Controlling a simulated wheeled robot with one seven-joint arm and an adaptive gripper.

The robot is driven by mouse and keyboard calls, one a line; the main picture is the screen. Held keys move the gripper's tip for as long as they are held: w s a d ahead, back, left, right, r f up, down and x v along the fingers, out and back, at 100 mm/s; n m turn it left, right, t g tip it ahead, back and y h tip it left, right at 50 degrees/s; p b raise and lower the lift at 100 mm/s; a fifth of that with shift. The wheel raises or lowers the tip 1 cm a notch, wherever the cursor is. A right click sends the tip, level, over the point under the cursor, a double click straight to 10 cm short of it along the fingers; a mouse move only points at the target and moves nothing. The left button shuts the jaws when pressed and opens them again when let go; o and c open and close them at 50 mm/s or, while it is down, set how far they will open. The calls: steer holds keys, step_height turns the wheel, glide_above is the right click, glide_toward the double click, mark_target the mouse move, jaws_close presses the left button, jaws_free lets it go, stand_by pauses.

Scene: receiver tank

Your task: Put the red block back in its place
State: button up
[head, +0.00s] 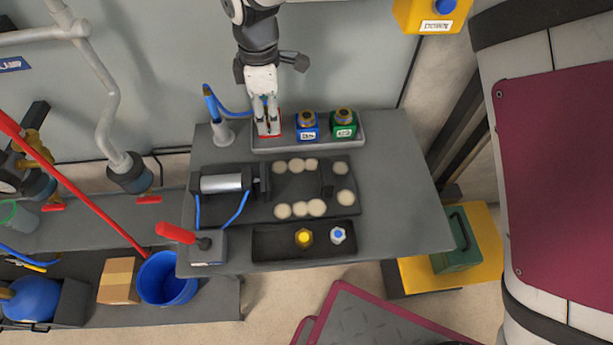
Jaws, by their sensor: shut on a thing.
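The red block (273,133) is at the left end of a grey tray (310,148) at the back of the grey table. Only its edges show, because my gripper (267,127) covers most of it from above. My gripper points down and is shut on the red block. Whether the block rests on the tray floor or hangs just above it, I cannot tell. A blue block (308,133) and a green block (345,131) stand in the same tray to the right, each with a round brassy top and a white label.
A blue hose (210,101) on a grey post stands just left of my gripper. A cylinder fixture (222,184), pale discs (300,166) and a red-handled lever (177,233) lie in front. A dark tray (270,245) holds a yellow and a white-blue knob. The table's right side is clear.

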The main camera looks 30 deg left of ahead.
steer(key=shift+f+b, duration=0.5)
steer(key=shift+f, duration=0.55)
steer(key=o, duration=1.5)
steer(key=shift+r+p, duration=2.5)
steer(key=shift+r, duration=2.5)
